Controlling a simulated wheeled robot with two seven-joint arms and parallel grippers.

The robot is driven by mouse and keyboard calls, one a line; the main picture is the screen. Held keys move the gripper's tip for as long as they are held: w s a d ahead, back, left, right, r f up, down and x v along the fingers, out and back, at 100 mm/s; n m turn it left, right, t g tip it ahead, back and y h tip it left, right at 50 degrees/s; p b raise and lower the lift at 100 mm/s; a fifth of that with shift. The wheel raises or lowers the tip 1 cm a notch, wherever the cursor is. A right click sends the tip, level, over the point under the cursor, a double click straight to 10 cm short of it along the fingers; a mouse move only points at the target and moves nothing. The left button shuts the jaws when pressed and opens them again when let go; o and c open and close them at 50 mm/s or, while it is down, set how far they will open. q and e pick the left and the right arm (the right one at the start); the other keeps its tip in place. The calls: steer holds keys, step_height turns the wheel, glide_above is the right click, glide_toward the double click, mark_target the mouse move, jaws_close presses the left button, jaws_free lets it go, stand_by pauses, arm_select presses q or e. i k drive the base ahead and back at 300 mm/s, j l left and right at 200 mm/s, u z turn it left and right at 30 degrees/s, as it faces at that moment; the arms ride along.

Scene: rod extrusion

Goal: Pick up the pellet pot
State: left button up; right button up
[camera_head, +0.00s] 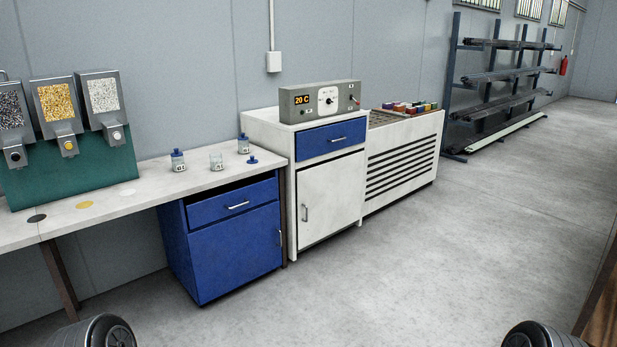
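Small clear pots stand on the white bench top (130,195). One pot with a blue lid (178,161) is on the left, and another pot with a blue lid (243,145) is farther back on the right. Between them stands a pot without a lid (216,162); its contents are too small to tell. A loose blue lid (252,160) lies to its right. I cannot tell which of these is the pellet pot. Neither of my grippers is in view.
Three pellet dispensers (60,105) stand on a green base at the bench's left. A blue cabinet (225,245) is under the bench. To its right are a white cabinet (330,200) with a grey control box and a slatted unit. The floor is clear.

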mark_target(215, 157)
steer(key=i+l, duration=0.1)
steer(key=i, duration=2.25)
steer(key=i+l+u, duration=0.1)
steer(key=i, duration=0.45)
steer(key=i+l+u, duration=0.1)
steer(key=i+l, duration=0.15)
steer(key=i, duration=0.25)
